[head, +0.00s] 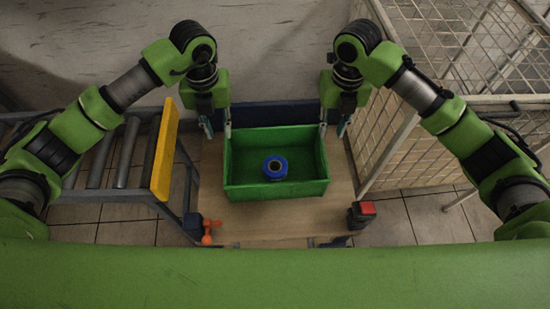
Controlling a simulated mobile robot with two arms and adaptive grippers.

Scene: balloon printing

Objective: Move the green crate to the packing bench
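The green crate (275,190) sits on a wooden surface (270,228) in the middle of the head view. A blue spool-like object (275,168) with a hollow centre lies inside it. My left gripper (217,131) is at the crate's far left corner. My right gripper (333,130) is at its far right corner. Each has one finger close to the crate's end wall and one farther out, with a gap between them. I cannot tell whether the fingers touch the crate. Which surface is the packing bench is not clear.
A roller conveyor (125,152) with a yellow end plate (165,148) stands on the left. A wire mesh cage (420,130) stands on the right. An orange item (209,230) and a red-topped black block (363,213) are at the wooden surface's near corners.

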